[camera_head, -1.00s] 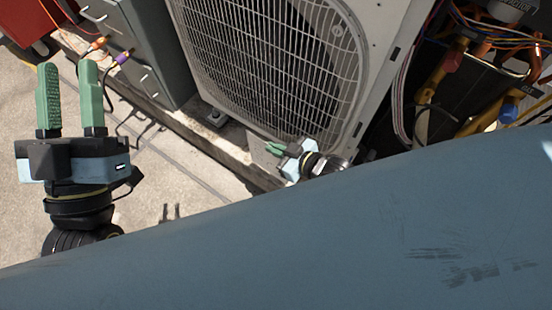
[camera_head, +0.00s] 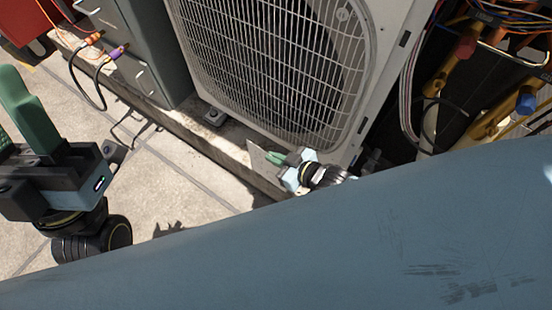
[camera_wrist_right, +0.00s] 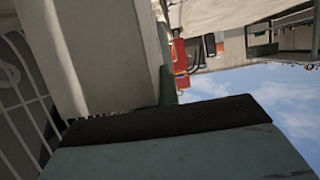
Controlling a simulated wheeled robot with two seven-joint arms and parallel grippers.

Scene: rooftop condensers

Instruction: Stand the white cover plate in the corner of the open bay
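The right gripper (camera_head: 277,158) is low at the bottom front edge of the large condenser, its green fingers close together. A pale flat piece (camera_head: 262,178) lies beside its fingertips; it may be the white cover plate, but I cannot tell this, nor whether it is held. In the right wrist view one green finger (camera_wrist_right: 168,88) shows beyond the dark gripper body, beside a pale casing. The left gripper (camera_head: 28,115) is at the left edge, partly cut off, fingers apart and empty. An open bay (camera_head: 465,100) with exposed pipes and wires is at the right; its lower part is hidden.
The condenser with its round grille (camera_head: 275,65) stands on a concrete plinth (camera_head: 175,125). A grey cabinet (camera_head: 145,45) with cables is to its left. Paved floor (camera_head: 160,185) at the left is clear.

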